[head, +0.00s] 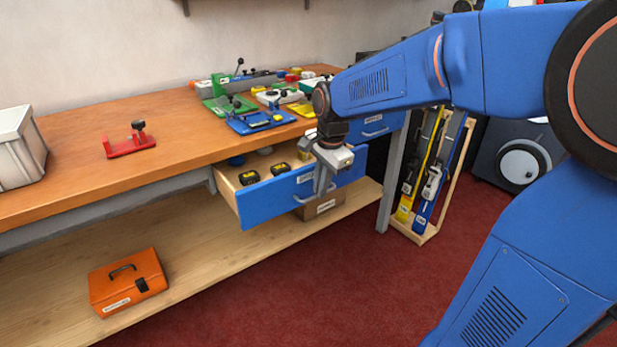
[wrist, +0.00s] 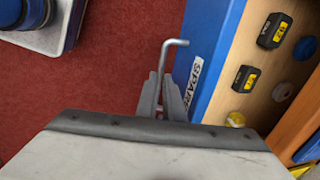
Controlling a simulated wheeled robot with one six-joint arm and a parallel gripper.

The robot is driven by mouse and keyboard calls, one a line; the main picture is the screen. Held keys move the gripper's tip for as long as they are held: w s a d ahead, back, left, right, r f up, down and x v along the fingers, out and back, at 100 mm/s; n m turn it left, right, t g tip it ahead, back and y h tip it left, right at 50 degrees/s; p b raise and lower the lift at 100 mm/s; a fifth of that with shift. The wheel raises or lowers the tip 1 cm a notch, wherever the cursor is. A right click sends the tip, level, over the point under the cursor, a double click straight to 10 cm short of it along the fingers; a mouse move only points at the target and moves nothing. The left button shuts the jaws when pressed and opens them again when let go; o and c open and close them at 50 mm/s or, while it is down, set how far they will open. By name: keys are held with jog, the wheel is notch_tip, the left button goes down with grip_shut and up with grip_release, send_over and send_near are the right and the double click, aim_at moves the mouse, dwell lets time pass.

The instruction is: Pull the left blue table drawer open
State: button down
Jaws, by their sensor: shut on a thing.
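The left blue drawer (head: 265,205) is pulled out from under the orange bench top, and its wooden inside shows. Its blue front also shows in the wrist view (wrist: 213,45), with a white "SPARE" label. My gripper (head: 323,184) is at the right part of the drawer front, shut on the metal bar handle (wrist: 174,43). In the wrist view its grey fingers (wrist: 162,96) close around the bar, and one bent end of the handle sticks out beyond them. In the head view my gripper hides part of the handle and front.
Two black-and-yellow boxes (head: 249,178), a blue round thing (head: 237,160) and a yellow thing lie in the drawer. A second blue drawer (head: 372,128) is at the right. An orange case (head: 127,282) sits on the lower shelf (head: 200,270). Red floor (head: 330,290) in front is clear.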

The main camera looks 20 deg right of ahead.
jog(key=s+d, duration=0.3)
jog(key=s, duration=0.7)
jog(key=shift+s+d, duration=0.3)
jog(key=shift+s, duration=0.1)
jog(key=c, duration=2.2)
grip_release()
jog(key=shift+r, duration=0.1)
jog(key=s+r, duration=0.1)
jog(key=r, duration=0.4)
jog(key=s+r, duration=0.1)
jog(key=r, duration=0.5)
jog(key=s+d+r, duration=0.1)
jog(key=r, duration=0.5)
jog(key=shift+s+f, duration=0.1)
jog(key=s+f+n+t, duration=0.1)
jog(key=s+f+n, duration=0.2)
jog(key=f+n, duration=0.1)
jog(key=s+f+n+t, duration=0.1)
jog(key=s+f+n, duration=0.3)
jog(key=f, duration=0.3)
jog(key=s+f+n, duration=0.4)
jog(key=f+n, duration=0.2)
jog(key=shift+a+t+h, duration=0.15)
jog(key=shift+t+h, duration=0.25)
